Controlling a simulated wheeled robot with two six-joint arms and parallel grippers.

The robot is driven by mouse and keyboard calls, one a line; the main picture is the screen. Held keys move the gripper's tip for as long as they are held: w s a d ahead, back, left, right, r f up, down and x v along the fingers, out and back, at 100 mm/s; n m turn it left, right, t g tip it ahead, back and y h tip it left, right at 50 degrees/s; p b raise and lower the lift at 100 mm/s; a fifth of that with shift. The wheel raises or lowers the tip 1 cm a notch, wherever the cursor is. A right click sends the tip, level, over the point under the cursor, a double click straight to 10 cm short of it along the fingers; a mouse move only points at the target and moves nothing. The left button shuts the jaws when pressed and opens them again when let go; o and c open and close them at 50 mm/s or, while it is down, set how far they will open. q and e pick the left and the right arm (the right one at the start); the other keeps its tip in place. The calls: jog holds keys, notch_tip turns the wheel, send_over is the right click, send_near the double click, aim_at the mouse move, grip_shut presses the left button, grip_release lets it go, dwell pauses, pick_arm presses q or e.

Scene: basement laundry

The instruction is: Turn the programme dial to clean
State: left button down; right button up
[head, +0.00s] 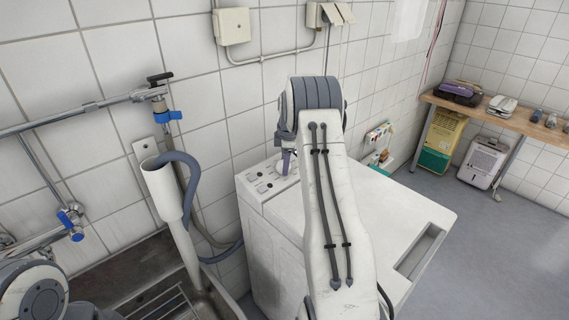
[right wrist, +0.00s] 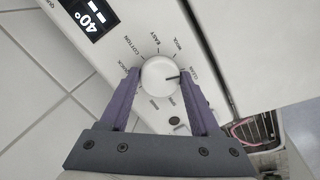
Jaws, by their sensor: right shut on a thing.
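The programme dial (right wrist: 160,78) is a round white knob on the washing machine's panel. Labels ring it, among them COTTON, EASY, WOOL and one at the right, partly covered, that seems to read CLEAN. Its dark pointer mark faces right, toward that label, close to the right finger. My right gripper (right wrist: 160,92) has its purple fingers shut on the dial, one on each side. In the head view the right gripper (head: 287,162) reaches down to the panel of the white washing machine (head: 262,235), and my arm hides the dial. My left gripper is out of view.
A lit display (right wrist: 90,15) reads 40°. A sink (head: 150,290) with a grey drain hose (head: 190,185) and a white standpipe (head: 165,190) is left of the machine. A wooden bench (head: 500,118) stands at the far right, with open floor before it.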

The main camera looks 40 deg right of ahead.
dwell(0.5)
jog(key=o, duration=1.4)
jog(key=shift+c, duration=0.2)
notch_tip(320, 180, up, 10)
jog(key=s, duration=0.2)
jog(key=shift+a+r+b, duration=0.15)
jog(key=shift+a+b, duration=0.1)
jog(key=shift+b, duration=0.2)
